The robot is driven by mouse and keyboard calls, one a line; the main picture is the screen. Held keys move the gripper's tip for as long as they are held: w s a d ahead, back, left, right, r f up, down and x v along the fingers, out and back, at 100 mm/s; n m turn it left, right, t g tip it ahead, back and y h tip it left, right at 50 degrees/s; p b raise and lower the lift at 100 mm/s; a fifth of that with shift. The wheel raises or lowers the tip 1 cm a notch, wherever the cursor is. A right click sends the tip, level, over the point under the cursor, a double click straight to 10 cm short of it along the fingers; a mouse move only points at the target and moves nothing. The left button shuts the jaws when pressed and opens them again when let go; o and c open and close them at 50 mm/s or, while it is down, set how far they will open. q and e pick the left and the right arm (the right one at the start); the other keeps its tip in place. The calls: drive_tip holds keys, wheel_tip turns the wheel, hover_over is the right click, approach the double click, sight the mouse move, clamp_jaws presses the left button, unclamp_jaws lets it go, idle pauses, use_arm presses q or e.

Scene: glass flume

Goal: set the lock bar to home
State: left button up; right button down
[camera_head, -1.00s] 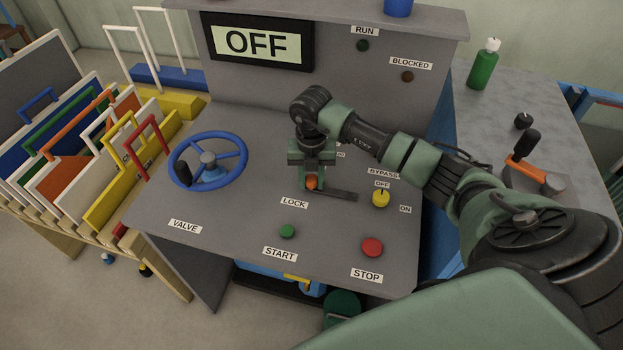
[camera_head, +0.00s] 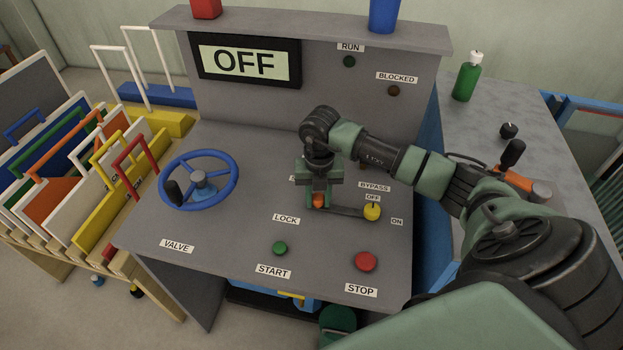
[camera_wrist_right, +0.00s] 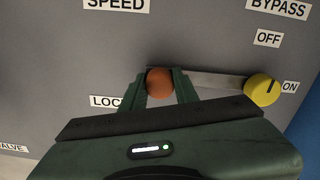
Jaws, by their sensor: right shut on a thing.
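The lock bar (camera_head: 345,210) is a flat dark bar with an orange knob (camera_head: 318,201) at its left end. It lies on the sloping grey panel, above and right of the LOCK label (camera_head: 286,220). My right gripper (camera_head: 318,203) points down and is shut on the orange knob. In the right wrist view the knob (camera_wrist_right: 160,83) sits between the fingers, and the bar (camera_wrist_right: 208,80) runs right to the yellow BYPASS knob (camera_wrist_right: 262,90). Its far end is close to that knob; whether they touch I cannot tell. My left gripper is out of view.
A blue valve wheel (camera_head: 199,180) is at the left. A green START button (camera_head: 280,248) and a red STOP button (camera_head: 365,261) are at the front. The display (camera_head: 245,62) reads OFF. A side table at the right holds a green bottle (camera_head: 466,82).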

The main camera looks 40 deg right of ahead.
sight(321, 197)
drive_tip(key=shift+d, duration=0.15)
drive_tip(key=c, duration=1.3)
unclamp_jaws()
drive_tip(key=shift+s, duration=0.1)
drive_tip(key=shift+o, duration=1.2)
drive_tip(key=shift+s+d, duration=0.1)
drive_tip(key=shift+d, duration=0.05)
drive_tip(key=shift+r, duration=0.2)
wheel_tip(321, 197, up, 7)
drive_tip(key=shift+r+b, duration=0.2)
drive_tip(key=shift+b, duration=0.85)
